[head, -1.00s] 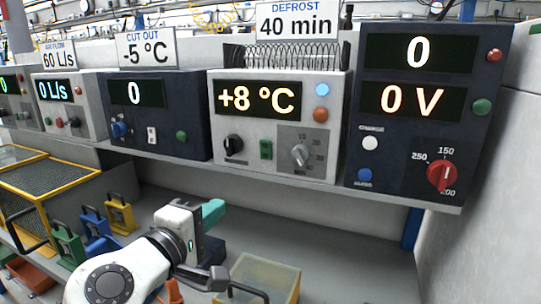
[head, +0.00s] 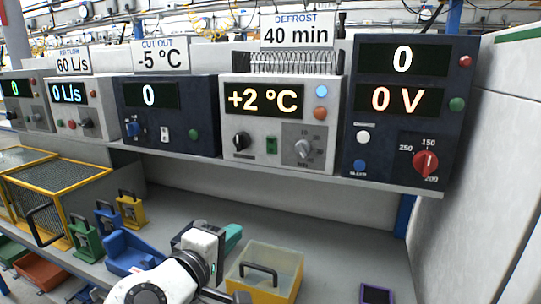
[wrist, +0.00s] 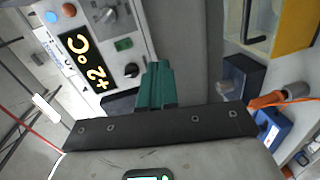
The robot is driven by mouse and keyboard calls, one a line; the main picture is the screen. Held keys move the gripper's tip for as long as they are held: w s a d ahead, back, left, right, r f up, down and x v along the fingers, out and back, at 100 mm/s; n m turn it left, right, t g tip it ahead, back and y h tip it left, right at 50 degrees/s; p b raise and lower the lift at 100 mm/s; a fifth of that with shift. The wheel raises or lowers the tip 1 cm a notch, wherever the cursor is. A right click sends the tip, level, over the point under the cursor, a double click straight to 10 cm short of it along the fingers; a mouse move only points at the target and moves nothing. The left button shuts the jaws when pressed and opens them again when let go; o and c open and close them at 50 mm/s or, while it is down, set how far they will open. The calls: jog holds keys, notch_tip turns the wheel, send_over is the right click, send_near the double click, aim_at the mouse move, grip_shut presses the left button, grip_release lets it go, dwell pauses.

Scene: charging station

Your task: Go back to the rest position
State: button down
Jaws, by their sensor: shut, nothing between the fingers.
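My gripper (head: 233,237) has teal fingers and is low in the head view, over the grey bench and left of the yellow bin. In the wrist view the teal fingers (wrist: 155,84) are together with nothing between them. My white and grey arm comes up from the bottom edge of the head view. The light grey defrost unit (head: 283,120), reading +2 °C, stands on the shelf above and behind the gripper. It also shows tilted on the left of the wrist view (wrist: 92,55), and the fingers look clear of it.
A clear-fronted yellow bin (head: 264,284) with a black handle stands right of the gripper. A blue tray (head: 135,252) and several coloured handled blocks are to the left, near a yellow mesh cage (head: 60,180). The shelf edge (head: 280,176) runs above the bench. A dark box (head: 377,294) lies at right.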

jog(key=s+d+f+m+g+y, duration=0.1)
jog(key=s+d+f+m+g, duration=0.4)
jog(key=d+f, duration=0.8)
jog(key=s+d+f+m+g, duration=0.25)
jog(key=s+d+f, duration=0.35)
jog(key=d+f, duration=0.8)
jog(key=s+d+f+m+g+y, duration=0.1)
jog(key=s+d+f+m+g, duration=0.1)
jog(key=s, duration=0.6)
jog(key=s+d+f+m+g+y, duration=0.2)
jog(key=s+d+f, duration=0.1)
jog(key=s, duration=0.6)
jog(key=s+d+f+m+g+y, duration=0.1)
jog(key=s+d+f+m+g, duration=0.1)
jog(key=s, duration=0.6)
jog(key=shift+s+d+f+y, duration=0.4)
jog(key=shift+d+f, duration=0.05)
jog(key=shift+f, duration=0.35)
